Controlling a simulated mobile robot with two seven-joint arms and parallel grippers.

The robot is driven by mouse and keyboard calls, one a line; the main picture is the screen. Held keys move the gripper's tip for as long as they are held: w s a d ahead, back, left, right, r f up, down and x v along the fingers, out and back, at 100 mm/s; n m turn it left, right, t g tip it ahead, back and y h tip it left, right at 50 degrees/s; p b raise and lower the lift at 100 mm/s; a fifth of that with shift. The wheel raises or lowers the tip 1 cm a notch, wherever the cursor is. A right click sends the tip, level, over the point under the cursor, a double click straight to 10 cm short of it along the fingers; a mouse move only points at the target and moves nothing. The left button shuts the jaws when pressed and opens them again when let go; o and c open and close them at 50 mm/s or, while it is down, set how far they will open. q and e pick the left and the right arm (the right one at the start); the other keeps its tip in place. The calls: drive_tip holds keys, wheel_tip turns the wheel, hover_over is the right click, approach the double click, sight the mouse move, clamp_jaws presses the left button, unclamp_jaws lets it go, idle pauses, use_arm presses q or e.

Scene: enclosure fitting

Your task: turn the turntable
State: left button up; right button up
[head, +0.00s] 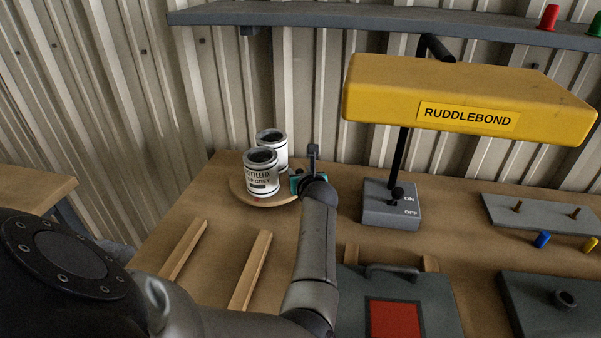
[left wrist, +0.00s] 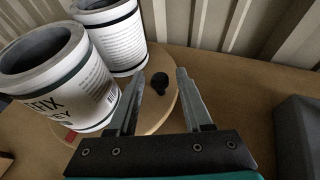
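The turntable (head: 272,202) is a round, light wooden disc near the back left of the workbench. Two white cans with dark bands stand on it: a nearer can (head: 261,174) and a farther can (head: 278,145). The left wrist view shows the disc (left wrist: 166,118), the nearer can (left wrist: 60,82), the farther can (left wrist: 112,38) and a small black knob (left wrist: 159,82) on the disc. My left gripper (head: 299,181) is at the disc's right side. Its fingers (left wrist: 159,74) are open, with the knob between or just beyond their tips; contact cannot be told. My right gripper is not in view.
A yellow lamp (head: 450,98) overhangs the bench right of my left gripper, on a grey switch box (head: 390,208). Wooden strips (head: 250,270) and a grey panel with a red square (head: 395,318) lie in front. A shelf (head: 330,18) runs along the wall.

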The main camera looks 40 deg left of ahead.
use_arm(q)
clamp_jaws()
idle(1.2)
